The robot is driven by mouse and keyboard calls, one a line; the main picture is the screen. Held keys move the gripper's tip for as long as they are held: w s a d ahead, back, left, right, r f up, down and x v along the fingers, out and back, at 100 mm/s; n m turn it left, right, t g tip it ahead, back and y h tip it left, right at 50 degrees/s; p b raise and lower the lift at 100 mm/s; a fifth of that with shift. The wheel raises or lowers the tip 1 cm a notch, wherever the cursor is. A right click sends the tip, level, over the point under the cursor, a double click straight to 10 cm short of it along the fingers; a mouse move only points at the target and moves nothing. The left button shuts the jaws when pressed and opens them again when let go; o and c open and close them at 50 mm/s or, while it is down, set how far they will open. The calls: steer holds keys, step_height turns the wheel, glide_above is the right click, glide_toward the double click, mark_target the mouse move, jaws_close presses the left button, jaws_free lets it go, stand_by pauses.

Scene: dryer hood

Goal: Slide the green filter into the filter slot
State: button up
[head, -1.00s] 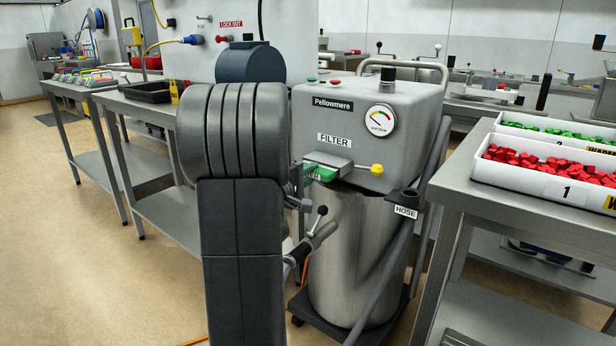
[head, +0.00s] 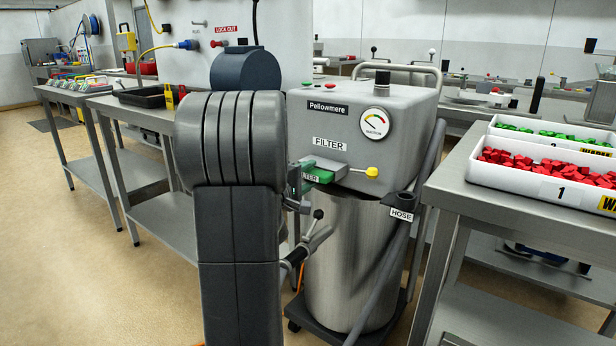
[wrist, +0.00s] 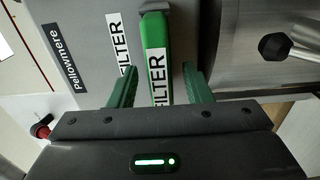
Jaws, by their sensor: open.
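The green filter (head: 322,176) with its white FILTER label sits at the grey filter slot (head: 322,162) on the front of the Pellowmere vacuum. Its labelled end sticks out toward the left. In the wrist view the green filter (wrist: 156,62) runs up to a grey edge at the top, where its far end is hidden. My gripper (wrist: 158,78) is open, with one dark green finger on each side of the filter and visible gaps between. In the head view my gripper (head: 295,180) is mostly hidden behind my arm.
A yellow knob (head: 372,172) stands right of the slot. The gauge (head: 375,123) is above it. The hose holder (head: 400,203) and steel drum (head: 345,255) are below. A bench with a tray of red parts (head: 540,175) stands at right. Open floor lies at left.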

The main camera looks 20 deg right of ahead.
steer(key=p+v, duration=0.2)
steer(key=v, duration=1.1)
steer(key=shift+s+a, duration=0.2)
steer(key=shift+a, duration=0.05)
steer(key=shift+d, duration=0.1)
steer(key=b+x, duration=0.2)
steer(key=x, duration=1.1)
steer(key=shift+w+d, duration=0.25)
steer(key=shift+w, duration=0.05)
steer(key=shift+s+a, duration=0.1)
steer(key=shift+a, duration=0.05)
steer(key=shift+a, duration=0.1)
